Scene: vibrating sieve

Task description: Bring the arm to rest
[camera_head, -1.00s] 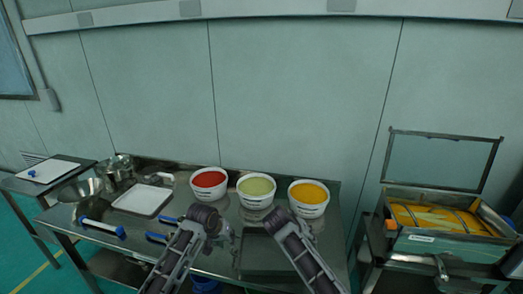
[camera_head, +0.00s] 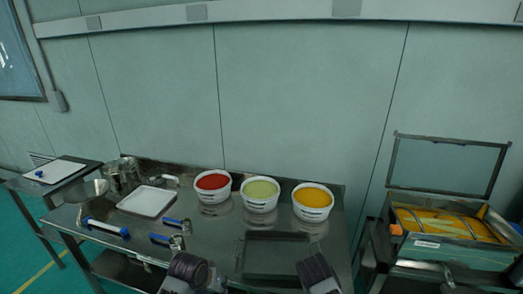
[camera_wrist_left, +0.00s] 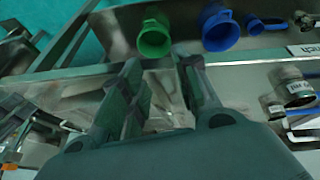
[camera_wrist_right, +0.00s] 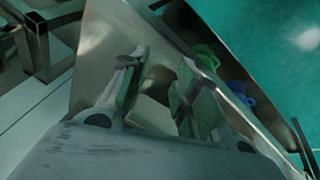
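In the head view my left arm ends low in the picture, with part of the left gripper (camera_head: 215,280) at the bottom edge, in front of the steel table (camera_head: 225,240). In the left wrist view the fingers of my left gripper (camera_wrist_left: 158,75) are apart with nothing between them. My right arm stands low at the right of the table, its hand cut off in the head view. In the right wrist view the fingers of my right gripper (camera_wrist_right: 160,78) are apart and empty.
Tubs of red (camera_head: 212,182), pale green (camera_head: 259,189) and orange (camera_head: 313,196) material line the table's back. A white tray (camera_head: 147,201) and blue-handled tools lie left. The sieve machine (camera_head: 445,226) stands right, lid raised. Green (camera_wrist_left: 154,37) and blue (camera_wrist_left: 219,29) cups sit low.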

